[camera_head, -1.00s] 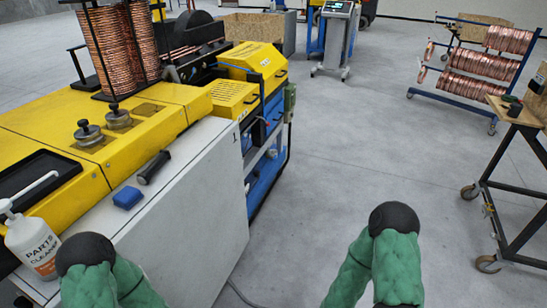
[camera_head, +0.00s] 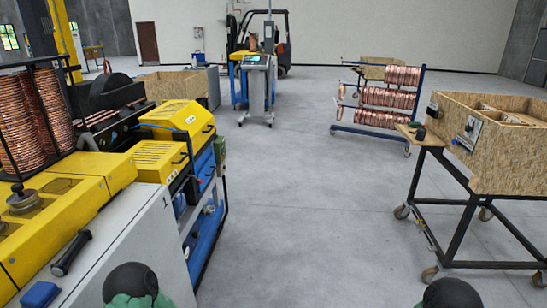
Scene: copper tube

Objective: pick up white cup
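I do not see a white cup in the head view. Two rounded black and green parts of my arms show at the bottom edge, one left of centre and one at the right. Neither of my grippers is in view, so what they hold cannot be seen.
A yellow and grey machine (camera_head: 120,225) fills the left, with a black-handled tool (camera_head: 71,253) and a blue block (camera_head: 41,294) on top. A wheeled cart (camera_head: 462,222) with a wooden box (camera_head: 500,150) stands right. A copper coil rack (camera_head: 380,98) stands behind. The middle floor is clear.

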